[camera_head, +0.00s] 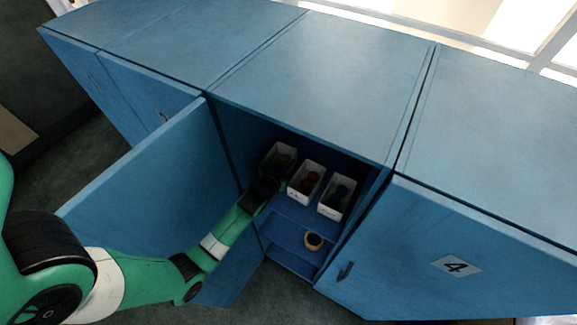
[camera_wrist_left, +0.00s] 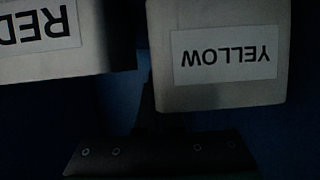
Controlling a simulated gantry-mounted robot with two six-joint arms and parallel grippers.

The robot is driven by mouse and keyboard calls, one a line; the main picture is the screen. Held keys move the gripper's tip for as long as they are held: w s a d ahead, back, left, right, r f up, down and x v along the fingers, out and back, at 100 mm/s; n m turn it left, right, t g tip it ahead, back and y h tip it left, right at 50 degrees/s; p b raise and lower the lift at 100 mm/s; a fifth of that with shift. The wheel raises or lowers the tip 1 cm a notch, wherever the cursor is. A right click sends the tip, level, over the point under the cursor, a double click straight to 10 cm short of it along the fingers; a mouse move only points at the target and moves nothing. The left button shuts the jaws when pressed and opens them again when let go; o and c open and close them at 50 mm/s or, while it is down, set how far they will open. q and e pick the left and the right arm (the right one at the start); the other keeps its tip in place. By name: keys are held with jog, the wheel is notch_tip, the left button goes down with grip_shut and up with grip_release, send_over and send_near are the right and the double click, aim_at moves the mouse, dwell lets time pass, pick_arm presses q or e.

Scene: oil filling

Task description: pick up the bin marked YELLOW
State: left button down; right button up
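The bin marked YELLOW (camera_wrist_left: 222,92) is pale, and its label reads upside down in the left wrist view. In the head view the leftmost white bin (camera_head: 272,158), partly hidden by my arm, appears to be this one. My left gripper (camera_head: 272,181) reaches into the open cabinet, close in front of it. In the left wrist view its dark mount shows at the bottom, and a narrow dark part rises near the YELLOW bin's left edge. Contact and finger opening are too dark to tell. My right gripper is not in view.
The bin marked RED (camera_wrist_left: 45,62) stands close beside the YELLOW bin; it seems to be the middle bin (camera_head: 304,194). A third bin (camera_head: 334,209) stands to the right. The open door (camera_head: 150,190) flanks my arm.

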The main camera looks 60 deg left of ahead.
pick_arm(q)
jog(key=shift+r, duration=0.55)
jog(key=s+d+b, duration=0.2)
jog(key=s+d, duration=0.9)
jog(key=s, duration=0.3)
jog(key=shift+s+f, duration=0.15)
